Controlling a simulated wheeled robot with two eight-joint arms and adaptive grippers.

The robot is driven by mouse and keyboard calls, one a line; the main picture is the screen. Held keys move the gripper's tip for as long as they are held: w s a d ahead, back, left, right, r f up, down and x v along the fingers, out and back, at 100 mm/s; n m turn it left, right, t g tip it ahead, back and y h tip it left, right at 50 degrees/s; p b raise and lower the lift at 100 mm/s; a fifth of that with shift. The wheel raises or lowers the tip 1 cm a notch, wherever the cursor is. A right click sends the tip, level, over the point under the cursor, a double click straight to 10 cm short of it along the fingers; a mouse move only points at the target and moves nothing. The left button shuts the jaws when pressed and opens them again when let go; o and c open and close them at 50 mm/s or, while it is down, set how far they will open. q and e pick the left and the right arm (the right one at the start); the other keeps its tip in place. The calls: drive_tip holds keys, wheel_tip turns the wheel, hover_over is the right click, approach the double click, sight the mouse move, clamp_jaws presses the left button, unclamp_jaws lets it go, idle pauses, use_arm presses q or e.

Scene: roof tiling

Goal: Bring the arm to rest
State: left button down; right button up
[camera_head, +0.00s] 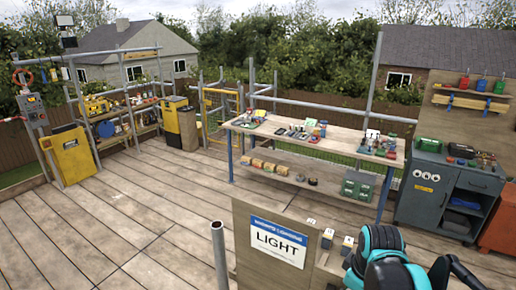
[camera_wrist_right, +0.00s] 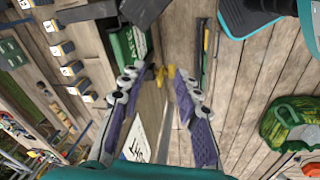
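My right arm, teal and black, shows at the lower right of the head view, beside the board with the LIGHT sign (camera_head: 278,243). In the right wrist view my right gripper (camera_wrist_right: 155,115) has its two purple-padded fingers spread apart. Nothing is held between them; planks and part of a white sign show beyond the gap. My left arm and left gripper are not in the head view.
A workbench (camera_head: 300,136) with small items stands behind, and a grey tool cabinet (camera_head: 425,190) stands at the right. An upright metal pole (camera_head: 219,255) is near the sign. The plank deck (camera_head: 110,220) at the left is clear. A green bag-like object (camera_wrist_right: 290,123) shows in the wrist view.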

drive_tip(key=s+a+f+m+t+b, duration=0.1)
drive_tip(key=s+a+f+m+b, duration=0.1)
drive_tip(key=f+b, duration=0.3)
drive_tip(key=s+a+f+m+t+b, duration=0.2)
drive_tip(key=f+b, duration=0.3)
drive_tip(key=f, duration=0.4)
drive_tip(key=s+a+f+m+t+b, duration=0.1)
drive_tip(key=s+a+f+m+b, duration=0.1)
drive_tip(key=f+b, duration=0.4)
drive_tip(key=shift+s+a+f+m+t, duration=0.25)
drive_tip(key=shift+s+f+m+t, duration=0.15)
drive_tip(key=shift+s+f+m, duration=0.45)
drive_tip(key=shift+w+r, duration=0.15)
drive_tip(key=shift+r, duration=0.1)
